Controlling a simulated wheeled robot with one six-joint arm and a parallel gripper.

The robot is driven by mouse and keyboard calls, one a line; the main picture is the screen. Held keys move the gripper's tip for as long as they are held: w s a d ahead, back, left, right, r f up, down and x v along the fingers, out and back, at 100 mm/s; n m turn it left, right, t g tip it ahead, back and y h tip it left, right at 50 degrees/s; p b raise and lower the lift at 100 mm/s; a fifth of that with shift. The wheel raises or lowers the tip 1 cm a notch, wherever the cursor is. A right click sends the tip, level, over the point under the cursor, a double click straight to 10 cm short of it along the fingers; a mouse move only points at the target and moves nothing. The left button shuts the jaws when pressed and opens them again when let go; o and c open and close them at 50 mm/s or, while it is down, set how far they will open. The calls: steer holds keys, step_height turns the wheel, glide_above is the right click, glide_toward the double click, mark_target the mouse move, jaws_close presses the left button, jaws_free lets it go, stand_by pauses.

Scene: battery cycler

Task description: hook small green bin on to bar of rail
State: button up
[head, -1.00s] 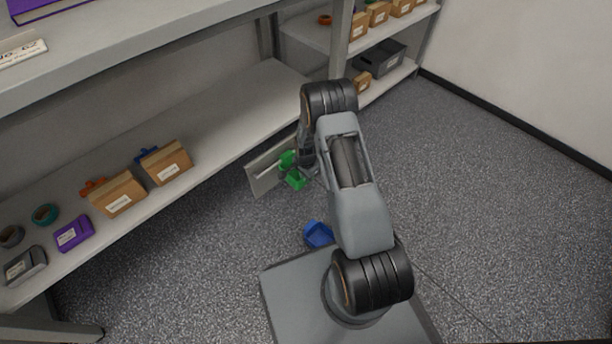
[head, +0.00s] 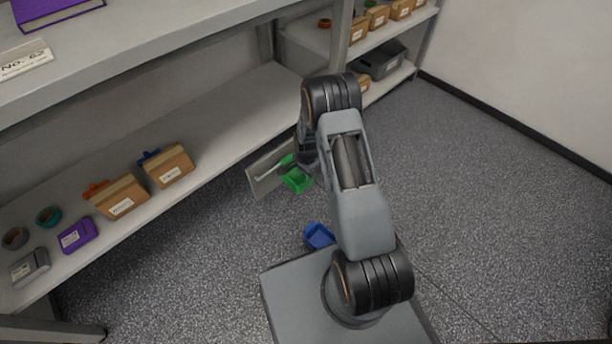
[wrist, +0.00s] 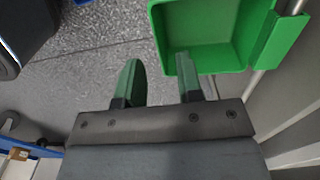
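The small green bin (head: 297,181) is beside the rail's bar (head: 270,173) in the head view. In the wrist view the bin (wrist: 205,30) fills the upper right, its inside empty. Its green hook flap (wrist: 285,45) lies across the metal bar (wrist: 256,82), which shows above and below the flap. My gripper (wrist: 158,72) has its two green fingers apart with nothing held between them. The right fingertip overlaps the bin's near wall; I cannot tell whether it touches. The left finger is clear of the bin. In the head view my arm hides most of the gripper.
A blue bin (head: 318,236) stands near my base. The grey shelf (head: 225,125) at left holds cardboard boxes (head: 170,166), a purple case (head: 77,235) and tape rolls. The rail's pale panel (head: 268,186) is beside the shelf edge. Floor at right is clear.

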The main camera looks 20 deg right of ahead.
step_height(320, 180, up, 10)
steer(key=p, duration=0.3)
steer(key=s+a+r+n+t+p, duration=0.1)
steer(key=s+a+r+n+p, duration=0.15)
steer(key=r+p, duration=1)
steer(key=s+a+r+n+t+p, duration=0.1)
steer(key=s+r+n+p, duration=0.25)
steer(key=r, duration=1.75)
steer(key=s+r+n+p, duration=0.2)
steer(key=s+r+p, duration=0.2)
steer(key=r, duration=0.4)
steer(key=s+a+r+n+t+p, duration=0.1)
steer(key=s+r+n+p, duration=0.2)
steer(key=s+r+p, duration=0.2)
steer(key=s+a+r+n+p, duration=0.1)
steer(key=s+r+p, duration=0.4)
steer(key=r, duration=0.7)
steer(key=shift+s+a+n+t, duration=0.2)
steer(key=shift+s+n+t, duration=0.1)
steer(key=shift+n, duration=0.6)
